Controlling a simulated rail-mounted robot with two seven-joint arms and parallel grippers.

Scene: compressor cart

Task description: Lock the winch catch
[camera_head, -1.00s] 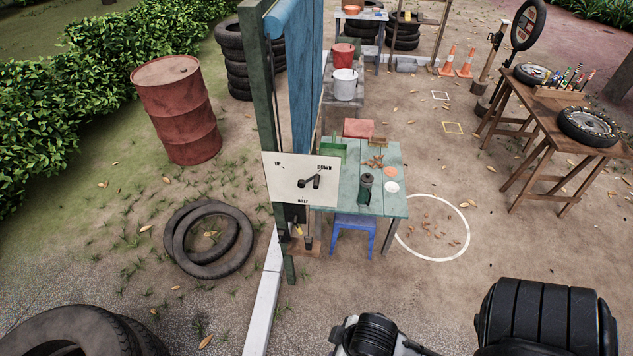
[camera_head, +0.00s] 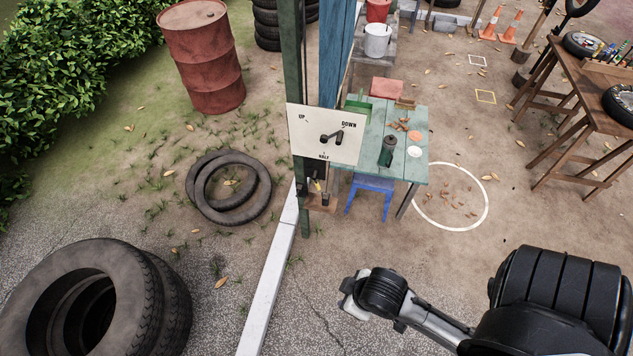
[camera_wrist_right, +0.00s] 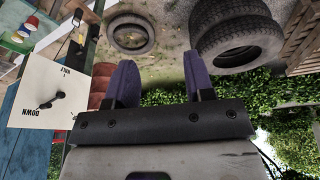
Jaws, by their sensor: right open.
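A white panel (camera_head: 303,140) marked UP, DOWN and HALF is fixed to a green post. A black crank lever (camera_head: 331,137) on it points toward DOWN. Below the panel, small dark hardware with a yellow part (camera_head: 317,186) sits by the post; I cannot tell whether this is the catch or how it is set. The panel also shows upside down in the right wrist view (camera_wrist_right: 25,112), left of my right gripper (camera_wrist_right: 161,82). That gripper's two purple fingers are apart with nothing between them. My left gripper is out of view.
A green table (camera_head: 408,170) with small items stands behind the panel, with a blue stool (camera_head: 371,195) below. Two tyres (camera_head: 229,187) lie left of the post, and larger tyres (camera_head: 165,290) stand nearer. A white kerb (camera_head: 268,290) runs forward.

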